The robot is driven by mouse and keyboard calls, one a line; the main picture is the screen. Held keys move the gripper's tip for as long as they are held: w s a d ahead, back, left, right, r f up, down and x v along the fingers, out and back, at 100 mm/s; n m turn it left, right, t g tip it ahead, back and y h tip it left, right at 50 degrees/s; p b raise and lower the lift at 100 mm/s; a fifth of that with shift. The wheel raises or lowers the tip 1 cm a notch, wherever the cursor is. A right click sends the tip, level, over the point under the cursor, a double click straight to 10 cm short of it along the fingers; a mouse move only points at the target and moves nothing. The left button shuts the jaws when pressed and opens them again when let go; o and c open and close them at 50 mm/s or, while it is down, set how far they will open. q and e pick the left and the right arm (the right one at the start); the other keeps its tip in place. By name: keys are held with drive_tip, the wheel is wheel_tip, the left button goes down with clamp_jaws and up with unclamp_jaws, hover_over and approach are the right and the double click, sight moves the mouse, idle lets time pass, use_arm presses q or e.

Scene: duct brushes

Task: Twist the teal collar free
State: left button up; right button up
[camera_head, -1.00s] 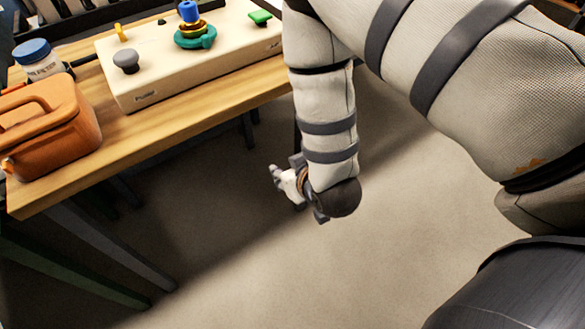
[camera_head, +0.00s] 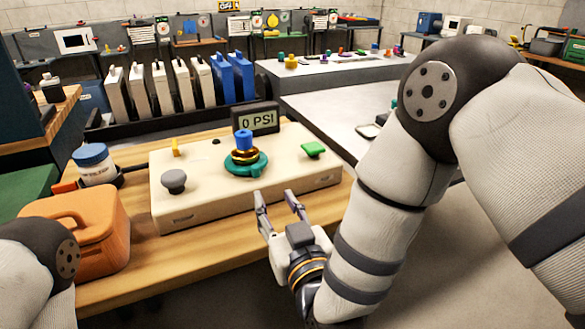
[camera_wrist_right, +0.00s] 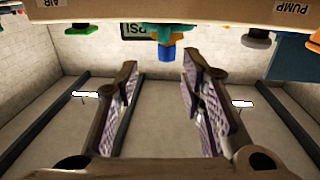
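The teal collar (camera_head: 246,171) sits on top of the cream box (camera_head: 180,212), with a brass ring (camera_head: 245,157) and a blue cap (camera_head: 243,140) stacked upright above it. My right gripper (camera_head: 274,203) is open and empty at the front of the box, short of the collar and slightly to its right. In the right wrist view, which looks upside down, the collar (camera_wrist_right: 166,31) and blue cap (camera_wrist_right: 166,54) show at the top, beyond the open fingers (camera_wrist_right: 159,80). My left gripper is out of view; only part of my left arm shows at lower left.
A grey knob (camera_head: 174,181), a yellow lever (camera_head: 175,147) and a green knob (camera_head: 313,149) stand on the box. A display reading 0 PSI (camera_head: 257,119) is behind. An orange case (camera_head: 98,240) and a blue-lidded jar (camera_head: 94,164) stand left on the wooden table (camera_head: 165,267).

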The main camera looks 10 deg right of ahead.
sight(257, 170)
drive_tip(key=b+x, duration=0.1)
drive_tip(key=x, duration=0.9)
drive_tip(key=shift+a+f, duration=0.15)
drive_tip(key=shift+a, duration=0.05)
drive_tip(key=shift+w+a, duration=0.1)
drive_tip(key=shift+w, duration=0.35)
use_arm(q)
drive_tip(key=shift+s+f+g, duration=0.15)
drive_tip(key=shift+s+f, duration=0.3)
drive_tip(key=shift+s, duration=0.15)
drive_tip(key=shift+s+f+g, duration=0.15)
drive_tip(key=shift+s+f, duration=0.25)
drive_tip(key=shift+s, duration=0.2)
use_arm(e)
clamp_jaws()
